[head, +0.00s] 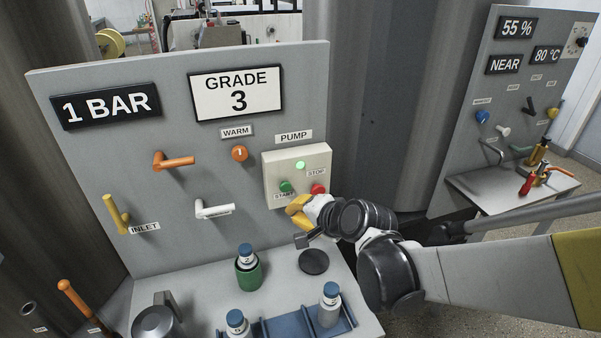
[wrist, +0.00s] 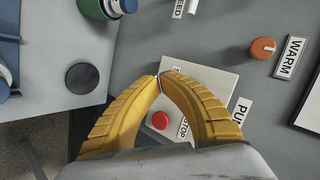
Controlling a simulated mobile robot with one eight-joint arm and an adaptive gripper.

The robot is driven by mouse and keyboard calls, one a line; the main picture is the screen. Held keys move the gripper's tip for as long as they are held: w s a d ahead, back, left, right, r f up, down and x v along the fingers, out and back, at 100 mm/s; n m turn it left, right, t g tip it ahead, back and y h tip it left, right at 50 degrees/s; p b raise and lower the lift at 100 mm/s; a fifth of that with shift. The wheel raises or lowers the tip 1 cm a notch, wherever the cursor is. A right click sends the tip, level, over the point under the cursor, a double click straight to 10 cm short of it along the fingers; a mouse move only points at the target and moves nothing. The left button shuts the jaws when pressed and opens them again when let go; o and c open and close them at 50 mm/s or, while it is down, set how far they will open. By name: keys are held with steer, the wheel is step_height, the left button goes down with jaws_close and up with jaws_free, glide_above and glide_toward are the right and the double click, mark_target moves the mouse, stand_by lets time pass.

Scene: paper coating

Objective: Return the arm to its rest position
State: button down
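My arm reaches in from the right in the head view, ending at my gripper (head: 299,207) with its yellow fingers just below the pump box (head: 297,155). In the wrist view the two fingers of my gripper (wrist: 160,77) curve together and their tips meet, with nothing seen between the tips. The red stop button (wrist: 160,120) shows in the gap behind the tips. In the head view the green start button (head: 286,186) is just above my fingers, and a green light (head: 300,165) glows on the box. I cannot tell whether the fingertips touch the box.
The grey panel (head: 100,165) carries an orange handle (head: 177,161), a white handle (head: 214,209) and a yellow inlet handle (head: 116,214). Below stand a bottle in a green holder (head: 247,275), a black disc (head: 314,262) and a blue rack (head: 289,326) with bottles. A second panel (head: 475,90) stands at right.

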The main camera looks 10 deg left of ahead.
steer(key=s+d+r+n+h, duration=0.1)
steer(key=s+d+h, duration=0.1)
steer(key=s+d, duration=0.4)
steer(key=s+d+n+h, duration=0.2)
steer(key=s+d, duration=0.4)
steer(key=d, duration=1)
steer(key=s+d+r+n+h+b, duration=0.1)
steer(key=s+d+h, duration=0.3)
steer(key=d, duration=0.7)
steer(key=shift+s+d+r+n, duration=0.3)
steer(key=shift+s+n, duration=0.2)
steer(key=shift+s, duration=0.65)
steer(key=shift+a, duration=0.1)
